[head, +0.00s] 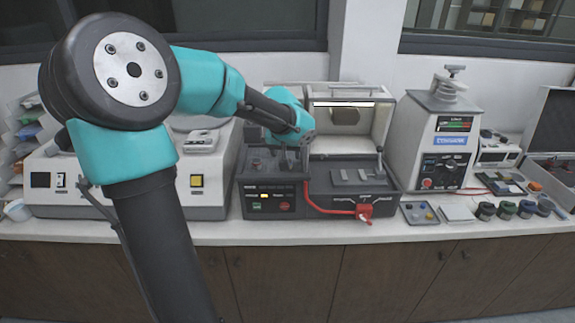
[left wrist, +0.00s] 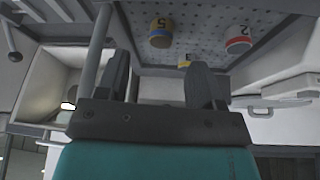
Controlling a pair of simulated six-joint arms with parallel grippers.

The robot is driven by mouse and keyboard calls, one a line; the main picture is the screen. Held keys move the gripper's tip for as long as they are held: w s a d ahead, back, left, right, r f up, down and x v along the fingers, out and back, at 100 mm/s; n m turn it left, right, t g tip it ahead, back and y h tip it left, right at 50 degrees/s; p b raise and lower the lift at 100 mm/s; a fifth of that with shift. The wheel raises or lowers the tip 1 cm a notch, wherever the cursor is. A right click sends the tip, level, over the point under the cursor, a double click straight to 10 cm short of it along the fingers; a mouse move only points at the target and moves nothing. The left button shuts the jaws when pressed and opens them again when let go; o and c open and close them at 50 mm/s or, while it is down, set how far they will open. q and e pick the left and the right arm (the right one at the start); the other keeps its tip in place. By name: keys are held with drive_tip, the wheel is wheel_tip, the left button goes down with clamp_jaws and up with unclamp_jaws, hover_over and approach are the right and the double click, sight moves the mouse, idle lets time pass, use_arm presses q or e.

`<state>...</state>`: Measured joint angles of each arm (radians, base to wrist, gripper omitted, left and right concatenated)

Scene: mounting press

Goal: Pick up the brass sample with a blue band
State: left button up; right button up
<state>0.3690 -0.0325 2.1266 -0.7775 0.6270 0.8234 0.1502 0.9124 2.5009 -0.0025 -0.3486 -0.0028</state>
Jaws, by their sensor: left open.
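In the left wrist view, a brass-yellow sample with a blue band (left wrist: 160,34) and a dark mark stands on a pale perforated surface (left wrist: 205,25). A paler sample with a red band (left wrist: 238,40) stands to its right. A third, yellowish sample (left wrist: 184,59) is partly hidden beside the right finger; its band is unclear. My left gripper (left wrist: 159,64) is open, with nothing between its fingers. The blue-banded sample appears beyond the fingertips, apart from them. In the head view my left wrist is over the middle machine (head: 270,198); its fingers are not clear there.
A red cable and clamp (head: 364,211) hang at the machine's front. A white press (head: 440,140) stands behind. A pale rod (left wrist: 97,55) crosses beside the left finger.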

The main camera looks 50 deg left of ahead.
use_arm(q)
drive_tip(key=shift+w+f, duration=0.1)
drive_tip(key=shift+f, duration=0.25)
drive_tip(key=shift+a, duration=0.1)
drive_tip(key=shift+a+x, duration=0.1)
drive_tip(key=shift+x, duration=1.2)
drive_tip(key=shift+a+x, duration=0.15)
drive_tip(key=shift+x, duration=1.15)
drive_tip(key=shift+w+r, duration=0.15)
drive_tip(key=c, duration=1.1)
